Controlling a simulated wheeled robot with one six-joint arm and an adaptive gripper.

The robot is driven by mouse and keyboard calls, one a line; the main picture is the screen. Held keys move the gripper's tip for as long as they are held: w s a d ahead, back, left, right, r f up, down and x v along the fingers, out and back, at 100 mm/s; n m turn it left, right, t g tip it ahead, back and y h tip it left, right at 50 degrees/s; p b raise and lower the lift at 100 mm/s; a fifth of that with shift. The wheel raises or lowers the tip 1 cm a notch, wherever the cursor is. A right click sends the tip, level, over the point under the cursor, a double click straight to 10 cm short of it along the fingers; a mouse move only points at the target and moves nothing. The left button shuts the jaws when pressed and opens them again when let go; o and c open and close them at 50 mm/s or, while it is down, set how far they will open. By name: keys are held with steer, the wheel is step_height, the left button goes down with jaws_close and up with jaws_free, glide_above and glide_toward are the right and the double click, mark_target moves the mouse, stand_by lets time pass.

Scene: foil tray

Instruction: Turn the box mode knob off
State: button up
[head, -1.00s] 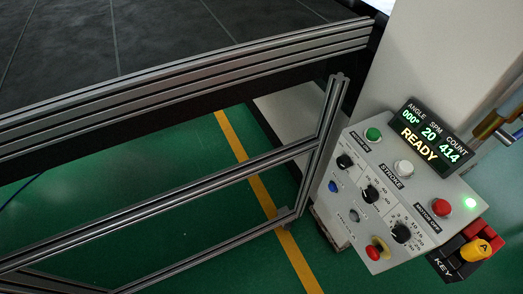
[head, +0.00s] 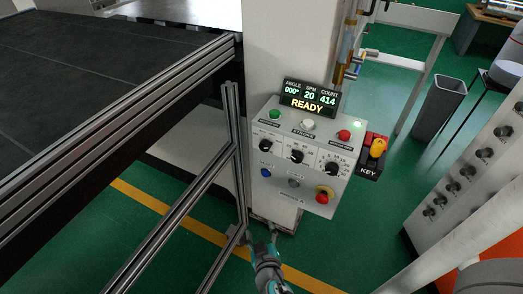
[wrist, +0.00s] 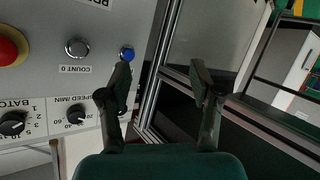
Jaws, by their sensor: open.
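The grey control box (head: 305,185) is on the pale machine column, with three black knobs in a row: left (head: 265,146), middle (head: 296,156) and right (head: 332,168). My gripper (head: 262,238) is open and empty, below the box in the head view. In the wrist view the box appears upside down, left of my gripper (wrist: 162,75). The middle knob (wrist: 75,113) and right knob (wrist: 12,124) show there; the left knob is largely hidden behind a finger.
The lit display (head: 309,98) reads READY. A blue button (head: 266,173), a grey button (head: 294,182) and a red emergency stop (head: 322,197) sit below the knobs. A yellow-tagged key (head: 378,147) is at the right. A metal frame post (head: 238,160) stands close left of the box.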

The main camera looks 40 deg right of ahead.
steer(key=w+d+r+m+g+h, duration=0.25)
steer(key=w+r+m+h, duration=0.2)
steer(key=w+r, duration=0.25)
steer(key=m+g+h, duration=0.3)
steer(key=m+h, duration=0.2)
steer(key=m, duration=0.1)
glide_toward(264, 149)
steer(key=shift+y, duration=0.25)
steer(key=x, duration=0.9)
steer(key=shift+w+d+r, duration=0.1)
steer(key=shift+d+r, duration=0.15)
steer(key=shift+d, duration=0.05)
steer(key=c, duration=1.1)
